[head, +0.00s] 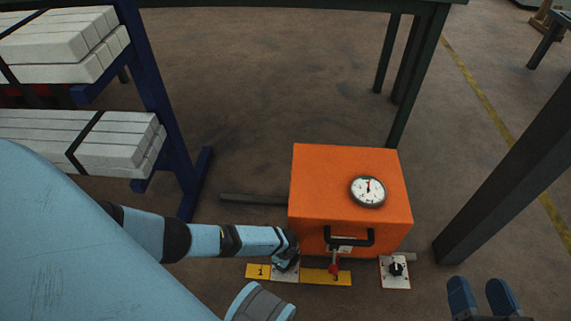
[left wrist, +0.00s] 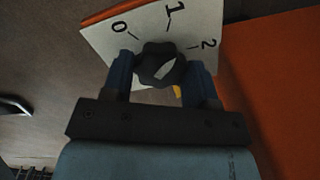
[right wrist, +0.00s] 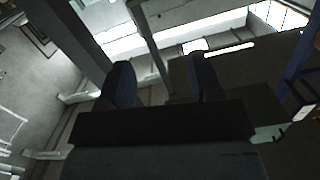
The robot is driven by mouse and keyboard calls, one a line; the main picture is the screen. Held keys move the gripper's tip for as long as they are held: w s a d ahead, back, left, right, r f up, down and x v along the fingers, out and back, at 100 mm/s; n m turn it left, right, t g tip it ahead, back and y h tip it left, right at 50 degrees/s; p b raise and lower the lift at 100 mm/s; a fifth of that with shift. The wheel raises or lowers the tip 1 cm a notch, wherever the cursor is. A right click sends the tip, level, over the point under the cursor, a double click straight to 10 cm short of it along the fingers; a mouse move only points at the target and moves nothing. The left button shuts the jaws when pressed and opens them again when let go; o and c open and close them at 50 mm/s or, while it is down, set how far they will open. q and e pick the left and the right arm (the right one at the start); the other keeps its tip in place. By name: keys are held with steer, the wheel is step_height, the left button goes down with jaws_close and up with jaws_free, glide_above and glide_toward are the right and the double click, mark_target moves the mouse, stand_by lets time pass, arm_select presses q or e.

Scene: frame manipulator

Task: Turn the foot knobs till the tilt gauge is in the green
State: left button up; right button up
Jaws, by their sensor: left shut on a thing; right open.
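An orange box (head: 345,215) stands on the floor with a round white tilt gauge (head: 368,190) on top. The gauge has a red mark near its upper part; its needle reading is too small to tell. My left gripper (head: 287,258) is shut on the left black foot knob (left wrist: 158,66), at the box's lower left corner. The knob sits on a white dial plate (left wrist: 95,37) marked 0, 1 and 2. A second black foot knob (head: 397,268) on a white plate (head: 391,282) is at the lower right. My right gripper (head: 480,297) is open and empty, right of that knob.
A black handle (head: 350,240) and a red-topped part (head: 334,266) are on the box's front. Yellow plates (head: 318,277) lie along the front. A blue rack (head: 160,90) with pale beams stands left; a dark post (head: 500,180) stands right.

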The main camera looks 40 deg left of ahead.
arm_select(q)
steer(key=shift+n+p, duration=0.45)
steer(key=shift+n, duration=1.45)
arm_select(e)
steer(key=shift+s+a+m, duration=0.25)
steer(key=shift+s+m, duration=0.1)
steer(key=shift+m, duration=0.05)
arm_select(q)
steer(key=o, duration=0.9)
arm_select(e)
steer(key=shift+w+r, duration=0.15)
steer(key=shift+r, duration=0.15)
